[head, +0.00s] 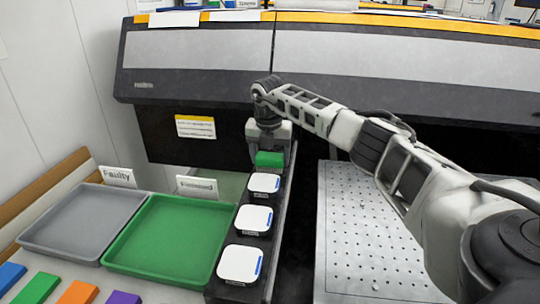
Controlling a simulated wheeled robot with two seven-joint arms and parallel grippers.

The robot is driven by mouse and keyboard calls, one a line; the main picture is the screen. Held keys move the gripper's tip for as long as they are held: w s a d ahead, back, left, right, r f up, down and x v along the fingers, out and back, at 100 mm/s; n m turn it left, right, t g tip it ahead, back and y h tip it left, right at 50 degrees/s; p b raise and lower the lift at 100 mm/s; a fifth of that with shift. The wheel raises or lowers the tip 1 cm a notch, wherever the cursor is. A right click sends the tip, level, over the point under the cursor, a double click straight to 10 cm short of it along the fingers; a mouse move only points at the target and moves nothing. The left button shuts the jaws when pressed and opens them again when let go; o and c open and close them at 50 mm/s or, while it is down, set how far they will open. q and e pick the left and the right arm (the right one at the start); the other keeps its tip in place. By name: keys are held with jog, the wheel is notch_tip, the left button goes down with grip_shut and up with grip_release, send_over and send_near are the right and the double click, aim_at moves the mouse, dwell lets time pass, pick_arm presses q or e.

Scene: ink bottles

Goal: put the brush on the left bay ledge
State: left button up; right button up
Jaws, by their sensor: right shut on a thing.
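My right gripper (270,146) reaches in from the right and points down at the far end of a narrow dark ledge (285,215). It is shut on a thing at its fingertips. A green block-like thing (269,160) shows right at the fingers, just behind the farthest white-topped bottle. I cannot tell whether this is the brush; no bristles or handle show. My left gripper is not in view.
Several white-topped bottles (240,264) stand in a row on the ledge. Left are a green tray (172,240) and a grey tray (75,222), both empty, with coloured blocks (78,292) in front. A perforated plate (365,240) lies right. The dark machine (200,75) stands behind.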

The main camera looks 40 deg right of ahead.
aim_at(269, 158)
jog(key=o, duration=1)
jog(key=shift+f, duration=0.15)
jog(key=r, duration=0.4)
jog(key=a+r, duration=0.1)
jog(key=r, duration=0.3)
jog(key=s+r+b, duration=0.1)
jog(key=r, duration=0.3)
jog(key=shift+a+r, duration=0.15)
jog(key=shift+a, duration=0.05)
jog(key=shift+s, duration=0.1)
